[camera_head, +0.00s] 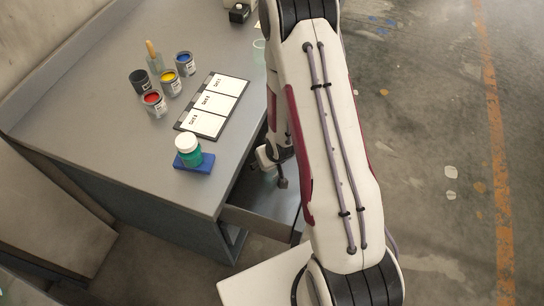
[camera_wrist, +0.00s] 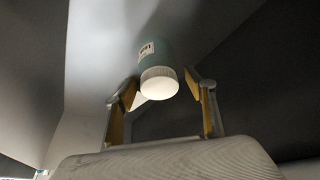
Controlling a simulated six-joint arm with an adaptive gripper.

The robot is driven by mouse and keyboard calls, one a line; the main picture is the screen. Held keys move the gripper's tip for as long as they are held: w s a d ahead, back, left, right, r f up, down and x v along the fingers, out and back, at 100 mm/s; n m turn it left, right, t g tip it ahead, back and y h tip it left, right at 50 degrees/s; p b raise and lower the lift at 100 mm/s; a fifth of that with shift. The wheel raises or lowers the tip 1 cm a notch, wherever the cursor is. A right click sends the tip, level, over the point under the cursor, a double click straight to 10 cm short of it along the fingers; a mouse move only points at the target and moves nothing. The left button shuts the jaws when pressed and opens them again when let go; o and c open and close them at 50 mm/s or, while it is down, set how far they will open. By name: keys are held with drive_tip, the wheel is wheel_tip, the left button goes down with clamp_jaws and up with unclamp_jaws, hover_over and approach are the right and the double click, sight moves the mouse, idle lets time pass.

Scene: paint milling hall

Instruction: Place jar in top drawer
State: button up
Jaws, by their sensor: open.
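A jar with a teal body and white lid (camera_wrist: 155,60) shows in the wrist view, between and just beyond my gripper's fingers (camera_wrist: 162,86). The fingers stand apart, one on each side of the lid; whether they touch it is unclear. In the head view, my gripper (camera_head: 267,158) is low at the open drawer (camera_head: 248,190) on the desk's right side. Another green jar with a white lid (camera_head: 188,150) stands upright on a blue block (camera_head: 190,167) on the desk.
Paint cans in red (camera_head: 153,103), yellow (camera_head: 171,82) and blue (camera_head: 185,64) stand on the desk beside a dark can (camera_head: 140,82) and a brush in a container (camera_head: 155,62). A board with white cards (camera_head: 213,105) lies near the desk's right edge. My arm hides much of the drawer.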

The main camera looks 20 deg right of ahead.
drive_tip(key=shift+v, duration=4.15)
drive_tip(key=shift+r, duration=0.15)
wheel_tip(320, 180, up, 12)
hover_over(272, 173)
drive_tip(key=s+a+r+h, duration=0.15)
drive_tip(key=s+r, duration=0.25)
drive_tip(key=r, duration=0.4)
drive_tip(key=s+a+r, duration=0.2)
drive_tip(key=s+r, duration=0.4)
drive_tip(key=s, duration=0.1)
drive_tip(key=s+a+r+t+y, duration=0.1)
drive_tip(key=s+a+r, duration=0.1)
drive_tip(key=s+r, duration=0.5)
drive_tip(key=shift+s+a, duration=0.3)
drive_tip(key=shift+s, duration=0.05)
